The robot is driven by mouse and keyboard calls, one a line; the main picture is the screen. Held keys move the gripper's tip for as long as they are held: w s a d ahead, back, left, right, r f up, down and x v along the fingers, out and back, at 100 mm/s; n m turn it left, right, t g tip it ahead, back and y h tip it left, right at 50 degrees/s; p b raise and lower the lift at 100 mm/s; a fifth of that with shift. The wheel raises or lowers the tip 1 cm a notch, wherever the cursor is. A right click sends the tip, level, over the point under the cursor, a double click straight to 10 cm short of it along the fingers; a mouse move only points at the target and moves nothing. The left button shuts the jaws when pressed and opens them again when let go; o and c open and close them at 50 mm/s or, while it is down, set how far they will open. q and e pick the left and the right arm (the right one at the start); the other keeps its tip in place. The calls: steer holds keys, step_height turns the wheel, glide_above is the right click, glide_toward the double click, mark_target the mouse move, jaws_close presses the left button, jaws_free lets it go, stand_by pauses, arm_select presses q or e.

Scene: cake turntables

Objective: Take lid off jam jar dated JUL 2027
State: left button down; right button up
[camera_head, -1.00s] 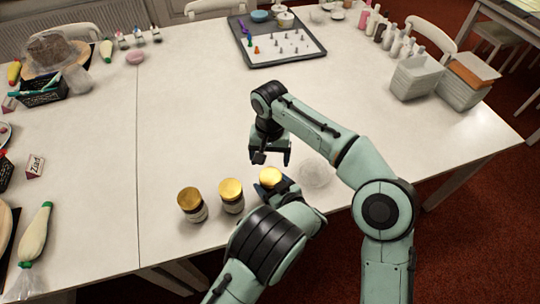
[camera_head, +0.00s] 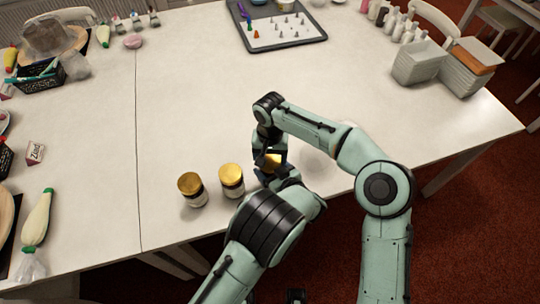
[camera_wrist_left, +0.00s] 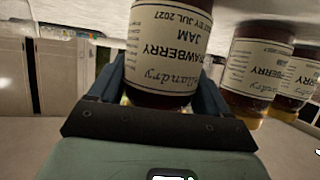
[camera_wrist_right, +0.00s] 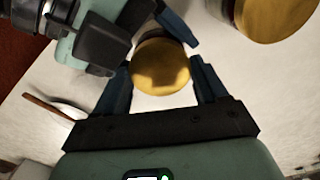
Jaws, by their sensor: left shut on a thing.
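The jar dated JUL 2027 (camera_wrist_left: 167,45) shows in the left wrist view, with a strawberry jam label that reads upside down. My left gripper (camera_wrist_left: 163,78) is shut on this jar, one finger on each side. The jar's gold lid (camera_wrist_right: 160,66) shows in the right wrist view and partly in the head view (camera_head: 272,160). My right gripper (camera_wrist_right: 163,80) is open, with its fingers on either side of the lid and small gaps showing. In the head view my right gripper (camera_head: 268,155) is directly above my left one and hides part of the jar.
Two more gold-lidded jars stand to the left in the head view, a middle one (camera_head: 232,181) and a left one (camera_head: 192,189). A clear round object (camera_head: 317,160) lies right of my grippers. A grey tray (camera_head: 318,37) is at the back. The table's middle left is clear.

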steer(key=c, duration=0.3)
steer(key=n, duration=0.3)
steer(key=shift+a+n, duration=0.1)
steer(key=shift+n, duration=0.2)
steer(key=shift+c, duration=0.2)
arm_select(q)
steer(key=shift+d, duration=0.1)
arm_select(e)
steer(key=n, duration=0.8)
steer(key=shift+r+n, duration=0.1)
steer(key=shift+n, duration=0.2)
steer(key=n, duration=0.3)
steer(key=shift+n, duration=0.4)
steer(key=shift+r, duration=0.15)
steer(key=shift+r, duration=0.95)
